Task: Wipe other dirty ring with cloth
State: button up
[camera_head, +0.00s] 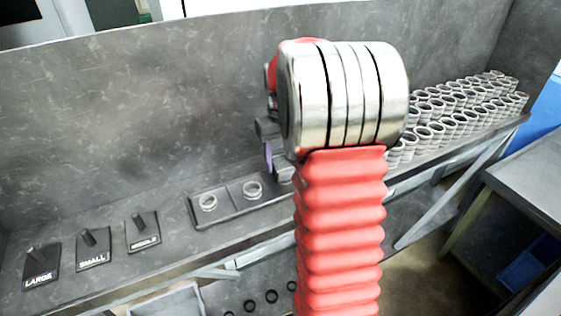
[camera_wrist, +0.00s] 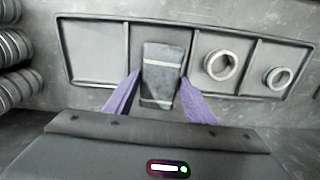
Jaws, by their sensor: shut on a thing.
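My gripper (camera_wrist: 160,78) shows in the wrist view as two purple fingers, one on each side of a grey block-like thing (camera_wrist: 162,72) with lighter bands. It is shut on this thing, over the second compartment of the tray (camera_wrist: 97,84). I cannot tell whether the thing is a cloth or a ring. Two metal rings sit in the compartments to the right, a larger one (camera_wrist: 220,64) and a smaller one (camera_wrist: 277,77). In the head view my gripper (camera_head: 268,155) is mostly hidden behind my arm. The two rings (camera_head: 208,202) (camera_head: 252,189) show left of it.
Many stacked rings (camera_head: 450,112) stand on the bench at the right. Three posts on dark plates (camera_head: 92,248) stand at the left, two labelled LARGE and SMALL. A wall (camera_head: 150,110) rises behind the bench. Small dark rings (camera_head: 271,296) lie below.

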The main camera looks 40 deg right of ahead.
jog(key=shift+w+d+r, duration=0.1)
jog(key=shift+w+r, duration=0.05)
jog(key=shift+w, duration=0.05)
jog(key=shift+s+r, duration=0.1)
jog(key=shift+r, duration=3.75)
